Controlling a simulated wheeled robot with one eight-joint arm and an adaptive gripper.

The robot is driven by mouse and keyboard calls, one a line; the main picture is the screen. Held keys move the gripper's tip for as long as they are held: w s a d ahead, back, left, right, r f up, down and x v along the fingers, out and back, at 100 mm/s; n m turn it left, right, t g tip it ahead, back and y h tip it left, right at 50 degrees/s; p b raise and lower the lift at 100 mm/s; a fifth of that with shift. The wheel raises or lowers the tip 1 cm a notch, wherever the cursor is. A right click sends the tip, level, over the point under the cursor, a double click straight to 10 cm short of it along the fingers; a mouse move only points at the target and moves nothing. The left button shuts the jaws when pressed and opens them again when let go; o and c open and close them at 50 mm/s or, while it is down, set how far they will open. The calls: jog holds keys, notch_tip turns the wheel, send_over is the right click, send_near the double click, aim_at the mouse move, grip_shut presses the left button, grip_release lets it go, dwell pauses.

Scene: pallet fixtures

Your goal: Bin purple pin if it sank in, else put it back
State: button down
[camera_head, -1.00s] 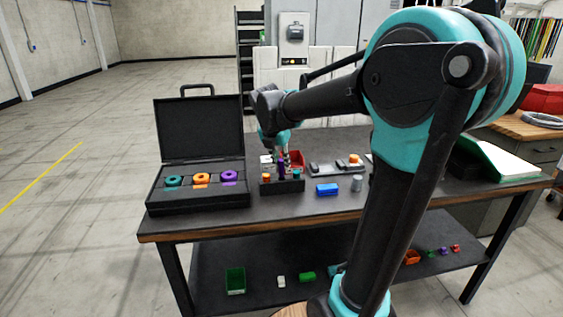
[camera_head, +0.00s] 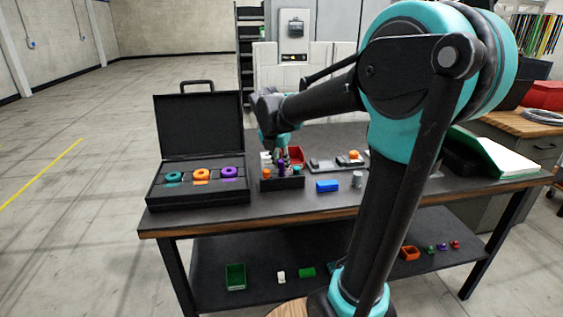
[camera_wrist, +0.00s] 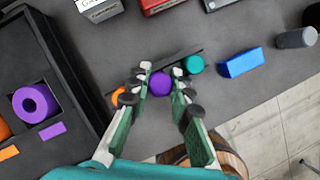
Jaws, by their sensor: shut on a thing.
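The purple pin (camera_wrist: 160,84) is between the two fingers of my gripper (camera_wrist: 158,86) in the wrist view, seen from above by its round top. In the head view the purple pin (camera_head: 281,168) stands upright at the middle of a dark block (camera_head: 283,184). Its lower end is hidden, so I cannot tell how deep it sits. The orange pin (camera_head: 267,174) and teal pin (camera_head: 297,170) are in the block on either side. A red bin (camera_head: 296,154) is just behind the block.
An open black case (camera_head: 198,202) at left holds teal, orange and purple rings. A blue block (camera_head: 327,187) and a grey cylinder (camera_head: 357,180) lie to the right. The table's front edge is clear.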

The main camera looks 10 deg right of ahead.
jog(key=shift+f, duration=0.2)
jog(key=c, duration=0.9)
grip_release()
jog(key=shift+r, duration=0.1)
jog(key=shift+r, duration=4.4)
